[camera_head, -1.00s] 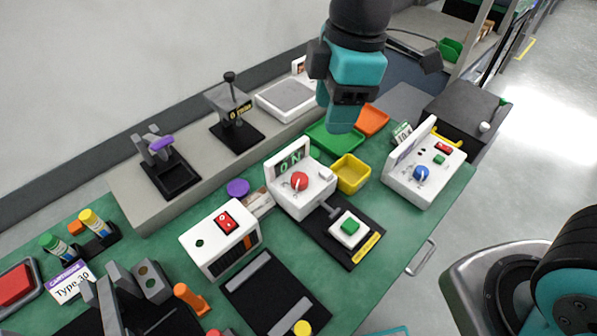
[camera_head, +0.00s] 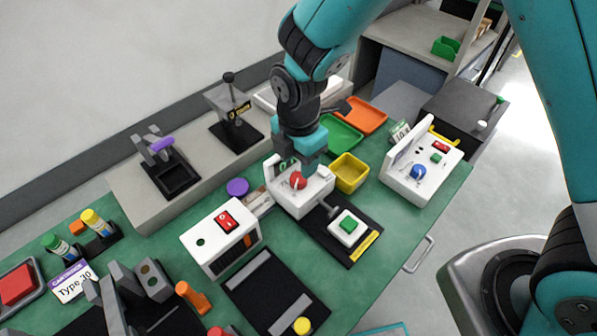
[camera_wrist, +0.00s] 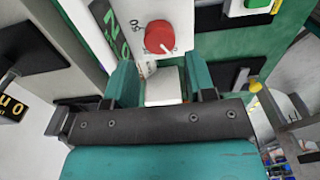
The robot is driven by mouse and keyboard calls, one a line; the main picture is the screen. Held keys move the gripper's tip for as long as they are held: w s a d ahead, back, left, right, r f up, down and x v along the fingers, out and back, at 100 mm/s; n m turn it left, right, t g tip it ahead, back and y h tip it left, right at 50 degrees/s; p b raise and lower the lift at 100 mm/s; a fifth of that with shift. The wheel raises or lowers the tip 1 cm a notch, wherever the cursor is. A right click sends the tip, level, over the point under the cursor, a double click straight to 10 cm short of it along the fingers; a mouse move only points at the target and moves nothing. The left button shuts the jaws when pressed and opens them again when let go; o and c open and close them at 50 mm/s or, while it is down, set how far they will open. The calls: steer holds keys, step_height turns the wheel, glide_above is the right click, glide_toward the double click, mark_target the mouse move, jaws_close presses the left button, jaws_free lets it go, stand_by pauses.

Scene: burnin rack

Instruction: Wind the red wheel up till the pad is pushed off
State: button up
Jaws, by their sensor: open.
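My gripper (camera_head: 311,158) is above the machine, close to the wheel. In the wrist view my gripper (camera_wrist: 160,68) is open with nothing gripped; the wheel appears just beyond the fingertips, and touch cannot be told. A white pad with a green top (camera_head: 347,226) rests on a black plate (camera_head: 335,247), in front of the machine's grey pusher rod (camera_head: 326,209).
A yellow bin (camera_head: 350,173) stands right of the machine, with green (camera_head: 343,136) and orange trays (camera_head: 362,115) behind. A white box with a red switch (camera_head: 222,239) stands left. A white unit with a blue knob (camera_head: 420,172) stands further right.

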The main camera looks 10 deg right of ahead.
mark_target(299, 177)
step_height(299, 177, down, 5)
steer(key=shift+f, duration=0.1)
stand_by(0.3)
steer(key=c, duration=0.6)
steer(key=shift+c, duration=0.2)
